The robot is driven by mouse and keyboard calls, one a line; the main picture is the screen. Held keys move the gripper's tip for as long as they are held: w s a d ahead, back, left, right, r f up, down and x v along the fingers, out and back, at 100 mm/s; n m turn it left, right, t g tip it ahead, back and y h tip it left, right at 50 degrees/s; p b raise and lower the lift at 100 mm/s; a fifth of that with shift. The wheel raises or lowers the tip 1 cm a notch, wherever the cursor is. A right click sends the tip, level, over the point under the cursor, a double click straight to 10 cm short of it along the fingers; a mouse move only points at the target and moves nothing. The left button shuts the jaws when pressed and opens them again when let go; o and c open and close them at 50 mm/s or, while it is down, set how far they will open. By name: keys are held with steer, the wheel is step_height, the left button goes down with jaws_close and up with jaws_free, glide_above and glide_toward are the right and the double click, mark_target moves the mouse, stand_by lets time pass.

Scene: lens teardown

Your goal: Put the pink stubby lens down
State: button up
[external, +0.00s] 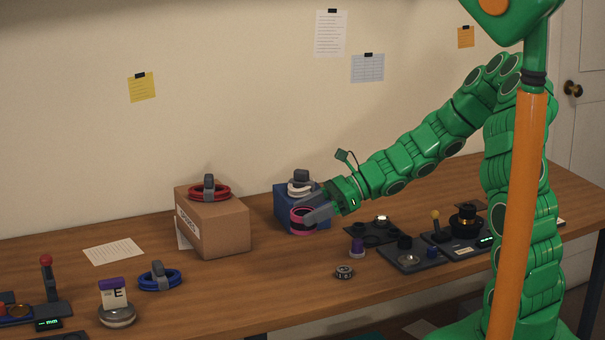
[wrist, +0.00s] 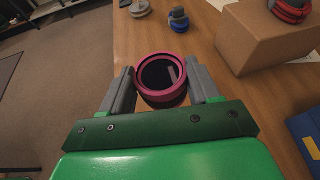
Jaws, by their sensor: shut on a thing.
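The pink stubby lens (external: 301,219) is a short ring-shaped piece with a dark inside. My gripper (external: 312,216) is shut on it in the external view, in front of the blue box. In the wrist view the lens (wrist: 163,80) sits between the two grey fingers of my gripper (wrist: 162,88), its open round end facing the camera. The lens appears held above the table; the exact gap beneath it cannot be told.
A blue box (external: 286,212) with a pale ringed piece (external: 300,188) on top stands behind the lens. A cardboard box (external: 222,230) bears a red ring (external: 209,192). Bare wood shows front-left of the gripper.

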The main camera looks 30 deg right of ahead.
steer(key=s+a+n+g, duration=0.4)
steer(key=s+a+g, duration=0.2)
steer(key=s+a, duration=0.8)
steer(key=w+a+f, duration=0.2)
steer(key=w+a, duration=0.1)
steer(key=w+a+f, duration=0.3)
steer(key=w, duration=0.1)
steer(key=w+a+f, duration=0.3)
steer(key=shift+w+a+f, duration=0.2)
steer(key=shift+w+a, duration=0.1)
steer(key=shift+w, duration=0.1)
steer(key=shift+w+a+f, duration=0.55)
steer(key=shift+w+f, duration=0.1)
steer(key=shift+f, duration=1.75)
steer(key=shift+f, duration=0.1)
steer(key=o, duration=1.2)
steer(key=shift+c, duration=0.2)
